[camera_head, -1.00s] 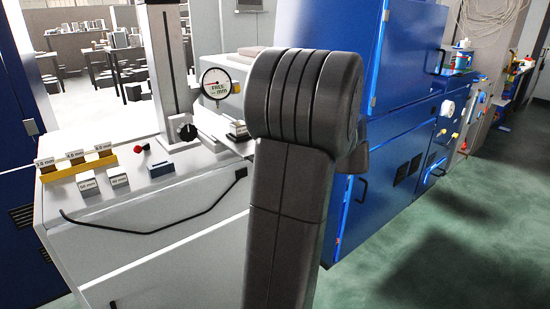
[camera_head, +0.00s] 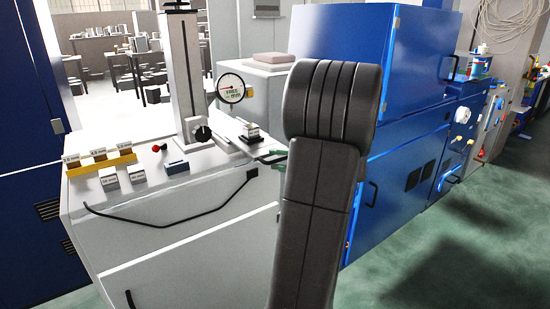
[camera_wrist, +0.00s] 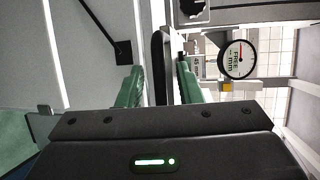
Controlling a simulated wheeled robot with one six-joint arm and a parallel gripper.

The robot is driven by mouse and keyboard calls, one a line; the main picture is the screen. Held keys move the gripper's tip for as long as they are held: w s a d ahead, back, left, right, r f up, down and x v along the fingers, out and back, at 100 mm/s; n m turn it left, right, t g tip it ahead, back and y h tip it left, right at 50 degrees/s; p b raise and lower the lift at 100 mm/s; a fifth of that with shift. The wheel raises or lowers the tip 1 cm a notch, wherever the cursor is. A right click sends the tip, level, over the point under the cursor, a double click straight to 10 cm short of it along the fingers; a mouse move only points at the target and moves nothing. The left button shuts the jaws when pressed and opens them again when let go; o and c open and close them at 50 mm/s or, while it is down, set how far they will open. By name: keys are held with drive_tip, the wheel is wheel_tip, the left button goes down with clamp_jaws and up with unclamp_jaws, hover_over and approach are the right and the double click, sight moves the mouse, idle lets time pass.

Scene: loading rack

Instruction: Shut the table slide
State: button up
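The table slide (camera_head: 228,143) is a light grey plate on the machine's top, beside the column with the dial gauge (camera_head: 231,88). A small stack of metal blocks (camera_head: 252,132) stands on it. In the head view my gripper (camera_head: 271,157) shows only as green fingertips at the slide's right end, with the rest hidden behind my arm. In the wrist view my gripper (camera_wrist: 160,85) is open. Its green fingers stand on either side of a dark upright bar (camera_wrist: 161,60), which looks like the slide's handle, with narrow gaps on both sides.
Labelled blocks sit on a yellow holder (camera_head: 101,161) at the machine's left, with two more blocks in front. A black bar handle (camera_head: 165,222) runs along the machine's front. A blue cabinet (camera_head: 420,80) stands behind and right of my arm. Green floor (camera_head: 450,240) is clear at the right.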

sight(259, 150)
drive_tip(key=shift+x, duration=0.85)
drive_tip(key=shift+s, duration=0.1)
clamp_jaws()
drive_tip(key=shift+f, duration=0.15)
drive_tip(key=w+a, duration=0.1)
drive_tip(key=w, duration=0.1)
drive_tip(key=w+a+b, duration=0.1)
drive_tip(key=w+a, duration=0.3)
drive_tip(key=w, duration=0.1)
drive_tip(key=shift+f, duration=0.1)
unclamp_jaws()
